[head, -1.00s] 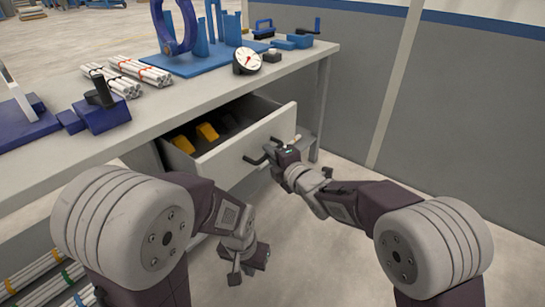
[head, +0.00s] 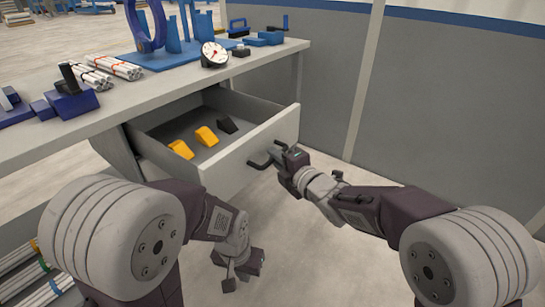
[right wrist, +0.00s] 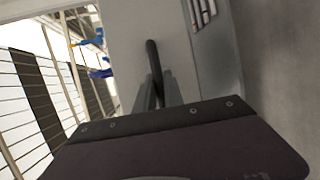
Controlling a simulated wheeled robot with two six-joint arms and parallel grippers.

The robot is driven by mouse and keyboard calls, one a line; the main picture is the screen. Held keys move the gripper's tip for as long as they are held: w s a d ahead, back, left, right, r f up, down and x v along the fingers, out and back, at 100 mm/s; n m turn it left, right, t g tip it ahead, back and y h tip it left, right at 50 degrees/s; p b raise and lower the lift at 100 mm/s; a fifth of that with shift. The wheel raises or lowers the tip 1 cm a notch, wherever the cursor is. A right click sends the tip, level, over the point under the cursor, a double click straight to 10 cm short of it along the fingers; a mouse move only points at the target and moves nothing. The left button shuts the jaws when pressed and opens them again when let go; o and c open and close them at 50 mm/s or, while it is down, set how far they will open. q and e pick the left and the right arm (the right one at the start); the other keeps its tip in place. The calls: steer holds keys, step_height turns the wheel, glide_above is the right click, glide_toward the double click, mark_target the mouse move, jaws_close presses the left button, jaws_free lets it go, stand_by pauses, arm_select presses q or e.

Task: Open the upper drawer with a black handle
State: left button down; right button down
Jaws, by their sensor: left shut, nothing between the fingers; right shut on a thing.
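The upper drawer (head: 232,163) is pulled well out from under the workbench, with a light grey front panel. Its black handle (head: 257,163) is on the front. My right gripper (head: 278,160) is shut on the handle. In the right wrist view the black handle (right wrist: 153,65) stands between the two fingers, against the pale drawer front (right wrist: 135,50). My left gripper (head: 230,283) is low, in front of the drawer and below it, shut and empty.
Inside the drawer lie two yellow pieces (head: 206,136) and a black piece (head: 228,125). The workbench top (head: 165,95) carries a dial gauge (head: 214,54), bundles of white pipes (head: 113,67) and blue fixtures (head: 62,104). The floor right of the drawer is clear.

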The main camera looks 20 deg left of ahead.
stand_by(0.3)
steer(key=c, duration=1.5)
jaws_free()
steer(key=shift+o, duration=0.2)
steer(key=shift+s+d, duration=0.1)
steer(key=p+v, duration=0.3)
steer(key=v, duration=0.6)
